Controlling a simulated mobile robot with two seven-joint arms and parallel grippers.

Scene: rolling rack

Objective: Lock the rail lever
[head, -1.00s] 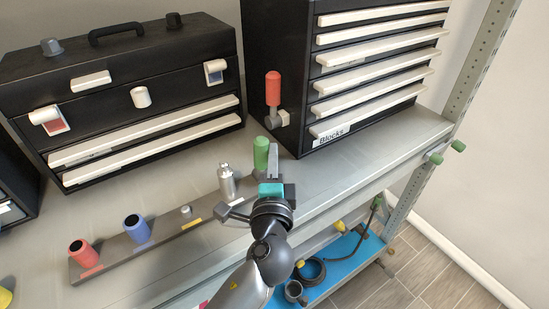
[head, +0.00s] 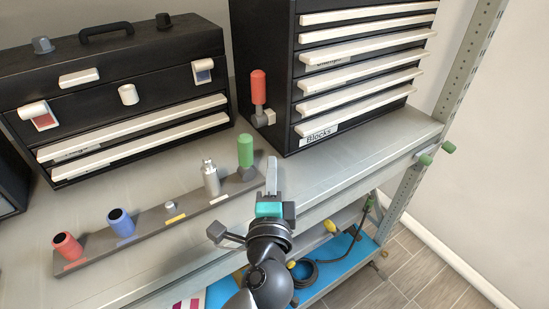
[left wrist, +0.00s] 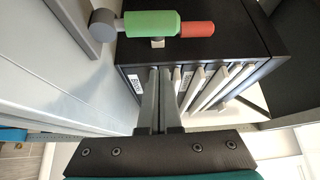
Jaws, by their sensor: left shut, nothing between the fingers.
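A dark rail (head: 140,232) lies along the front of the grey shelf. A green-handled lever (head: 246,152) stands upright on a grey base at its right end. A red-handled lever (head: 258,88) stands upright on the side of the black drawer cabinet. I cannot tell by name which is the rail lever. My left gripper (head: 272,165) is shut and empty, just right of the green handle and apart from it. In the left wrist view, the shut fingers (left wrist: 159,75) lie below the green handle (left wrist: 152,23), with the red handle (left wrist: 198,29) beyond it. My right gripper is not in view.
A silver bottle-like piece (head: 210,177), a small silver knob (head: 170,208), a blue cylinder (head: 121,222) and a red cylinder (head: 67,246) stand along the rail. A black toolbox (head: 115,90) and the drawer cabinet (head: 262,45) stand behind. Bare shelf lies to the right.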

